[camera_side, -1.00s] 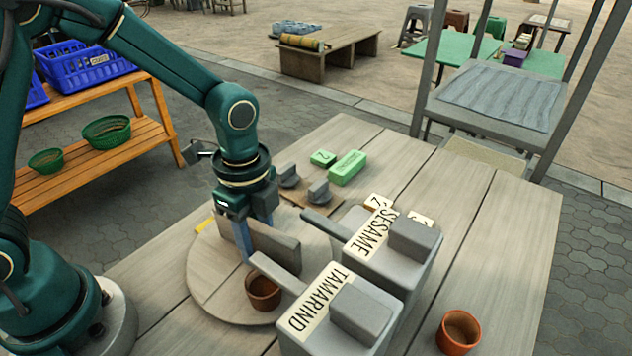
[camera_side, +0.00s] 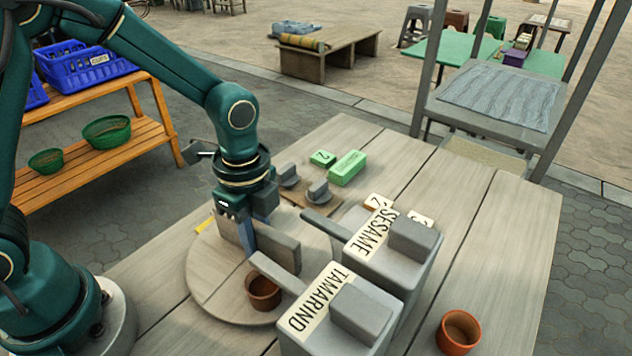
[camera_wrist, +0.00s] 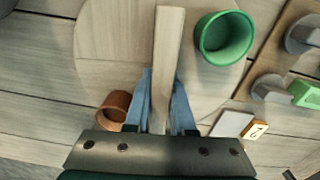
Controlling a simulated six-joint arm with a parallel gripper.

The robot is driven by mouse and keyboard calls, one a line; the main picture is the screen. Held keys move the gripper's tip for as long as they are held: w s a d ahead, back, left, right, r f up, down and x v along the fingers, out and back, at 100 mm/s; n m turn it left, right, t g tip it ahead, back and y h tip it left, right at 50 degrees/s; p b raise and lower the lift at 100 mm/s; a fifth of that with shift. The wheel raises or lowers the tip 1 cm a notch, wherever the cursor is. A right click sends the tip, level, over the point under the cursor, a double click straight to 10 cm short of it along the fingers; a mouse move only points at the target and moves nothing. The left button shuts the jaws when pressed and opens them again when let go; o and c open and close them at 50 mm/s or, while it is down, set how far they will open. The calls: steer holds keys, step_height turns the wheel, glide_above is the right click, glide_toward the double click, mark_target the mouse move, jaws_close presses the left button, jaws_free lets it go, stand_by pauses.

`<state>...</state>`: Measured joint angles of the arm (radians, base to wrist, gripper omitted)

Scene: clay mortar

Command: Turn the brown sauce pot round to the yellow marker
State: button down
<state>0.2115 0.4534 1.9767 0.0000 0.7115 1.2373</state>
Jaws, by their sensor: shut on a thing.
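The brown sauce pot (camera_side: 263,291) stands upright on a round wooden turntable (camera_side: 207,285), near its front edge; it also shows in the wrist view (camera_wrist: 114,108). An upright divider board (camera_side: 279,248) runs across the turntable; in the wrist view it is a pale bar (camera_wrist: 168,45). My gripper (camera_side: 247,240) is shut on this divider, with its blue fingers (camera_wrist: 163,105) on either side of it. A green pot (camera_wrist: 224,37) stands on the other side of the divider. It is hidden in the side view. The yellow marker (camera_side: 203,225) lies at the turntable's left edge.
Grey boxes labelled TAMARIND (camera_side: 340,315) and SESAME (camera_side: 393,245) stand close to the turntable's right, their handles reaching over it. Another brown pot (camera_side: 458,332) stands at the front right. Green blocks (camera_side: 347,167) and small grey-knobbed pieces (camera_side: 318,193) lie behind.

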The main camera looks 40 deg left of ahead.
steer(key=shift+m, duration=0.7)
stand_by(0.5)
steer(key=shift+m, duration=9.1)
steer(key=shift+d+m, duration=0.15)
steer(key=shift+m, duration=0.25)
steer(key=c, duration=0.8)
jaws_free()
steer(key=shift+o, duration=0.2)
